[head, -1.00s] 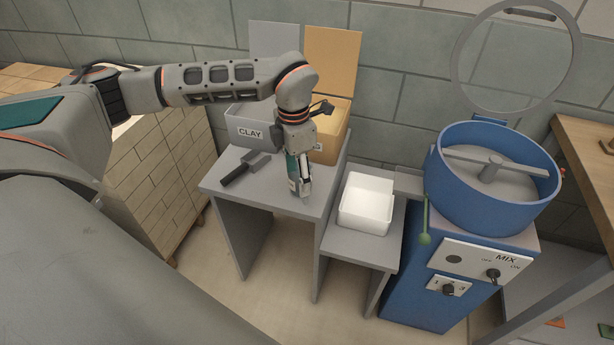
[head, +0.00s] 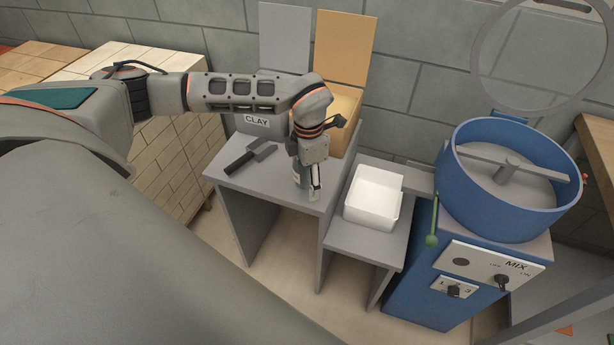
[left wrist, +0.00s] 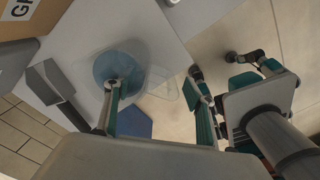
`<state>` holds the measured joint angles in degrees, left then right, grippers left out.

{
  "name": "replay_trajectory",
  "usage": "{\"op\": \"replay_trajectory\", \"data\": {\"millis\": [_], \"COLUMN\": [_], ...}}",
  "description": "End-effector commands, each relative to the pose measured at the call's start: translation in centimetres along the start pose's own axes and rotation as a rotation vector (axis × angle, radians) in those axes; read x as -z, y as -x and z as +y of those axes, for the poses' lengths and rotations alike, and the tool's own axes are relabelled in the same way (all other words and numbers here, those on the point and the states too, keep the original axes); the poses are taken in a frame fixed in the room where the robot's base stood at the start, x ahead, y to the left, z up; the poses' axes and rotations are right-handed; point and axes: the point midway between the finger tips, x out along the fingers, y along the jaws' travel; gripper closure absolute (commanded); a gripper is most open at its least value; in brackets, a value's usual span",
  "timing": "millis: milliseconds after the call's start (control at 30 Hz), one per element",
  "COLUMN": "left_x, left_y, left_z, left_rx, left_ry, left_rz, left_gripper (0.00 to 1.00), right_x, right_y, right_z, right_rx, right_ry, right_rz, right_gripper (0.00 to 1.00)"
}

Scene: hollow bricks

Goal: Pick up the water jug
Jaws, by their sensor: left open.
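In the left wrist view, the water jug (left wrist: 101,62) is a clear vessel with a round patch of blue water, standing on the grey table. My left gripper (left wrist: 155,88) is open, its fingers spread over the jug's area. One fingertip overlaps the blue water; the other is beyond the clear outline on the right. I cannot tell whether either touches the jug. In the head view my left gripper (head: 308,190) points down over the table's front part, and the jug is mostly hidden behind it. My right gripper (left wrist: 246,62) shows in the left wrist view, apart from the jug, its fingers apart.
A trowel (head: 250,158) lies on the grey table (head: 235,180) left of my left gripper. A clay box (head: 258,123) and a tan lidded box (head: 345,105) stand behind. A white bin (head: 373,200) and blue mixer (head: 500,210) are at right.

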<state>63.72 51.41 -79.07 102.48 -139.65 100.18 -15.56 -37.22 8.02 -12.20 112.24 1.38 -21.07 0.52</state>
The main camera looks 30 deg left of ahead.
Motion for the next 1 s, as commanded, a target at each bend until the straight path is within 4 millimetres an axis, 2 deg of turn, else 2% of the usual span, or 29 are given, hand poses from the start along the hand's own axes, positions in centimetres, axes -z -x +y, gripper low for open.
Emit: {"op": "replay_trajectory", "data": {"millis": [200,233,433,767,1000], "left_x": [0.0,0.0,0.0,0.0,-0.1], "left_y": [-0.1,-0.1,-0.1,0.1,2.1], "left_z": [0.0,0.0,0.0,0.0,0.1], "left_rx": [-0.001,-0.001,0.0,-0.001,-0.003], "left_ry": [0.0,0.0,0.0,0.0,0.001], "left_rz": [-0.001,-0.001,0.0,-0.001,-0.004], "left_gripper": [0.45,0.48,1.0,1.0,1.0], "right_x": [0.2,0.3,0.4,0.4,0.5], "right_y": [0.0,0.0,0.0,0.0,0.1], "right_z": [0.1,0.1,0.1,0.1,0.1], "right_rx": [-0.001,-0.001,-0.001,-0.002,-0.002], "right_ry": [0.0,0.0,0.0,0.0,0.0], "right_rz": [0.004,0.005,0.007,0.007,0.007], "right_gripper": [0.6,0.6,0.6,0.6,0.6]}}
